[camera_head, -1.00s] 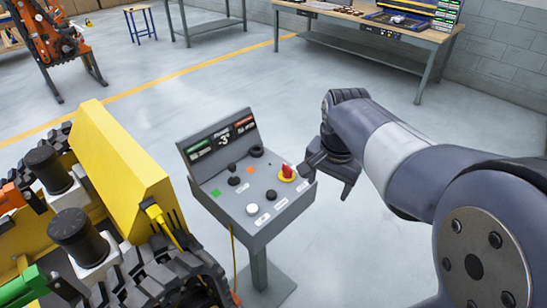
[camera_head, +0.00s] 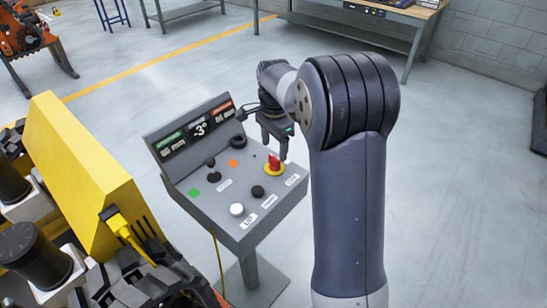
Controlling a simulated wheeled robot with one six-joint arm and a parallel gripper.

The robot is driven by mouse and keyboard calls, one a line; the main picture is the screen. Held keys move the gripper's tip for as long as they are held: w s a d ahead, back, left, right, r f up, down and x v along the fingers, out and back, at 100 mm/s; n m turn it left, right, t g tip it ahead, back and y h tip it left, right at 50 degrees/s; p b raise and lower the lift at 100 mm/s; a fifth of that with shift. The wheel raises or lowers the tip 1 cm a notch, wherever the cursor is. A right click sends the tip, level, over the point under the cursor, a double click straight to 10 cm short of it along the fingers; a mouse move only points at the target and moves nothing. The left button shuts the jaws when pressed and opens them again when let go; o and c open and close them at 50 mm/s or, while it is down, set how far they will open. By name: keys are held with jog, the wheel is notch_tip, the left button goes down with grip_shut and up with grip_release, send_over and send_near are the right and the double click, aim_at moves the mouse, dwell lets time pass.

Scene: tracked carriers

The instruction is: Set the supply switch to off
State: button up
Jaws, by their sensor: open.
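A grey control console (camera_head: 268,225) stands on a post in the middle of the picture. The red switch handle (camera_head: 274,161) on a round yellow base sits at its upper right; I take it to be the supply switch. Its handle looks roughly upright in the picture, but its exact setting is too small to read. My gripper (camera_head: 275,146) is open, with its fingers pointing down just above and behind the red handle. I cannot tell whether a finger touches the handle.
A yellow-sided tracked machine (camera_head: 85,185) stands close on the left.

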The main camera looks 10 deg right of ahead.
aim_at(274, 157)
jog(key=shift+f, duration=2.7)
jog(key=shift+c, duration=0.5)
jog(key=c, duration=0.9)
jog(key=shift+n+p, duration=0.3)
jog(key=shift+n, duration=1.1)
jog(key=o, duration=1)
jog(key=shift+r, duration=0.1)
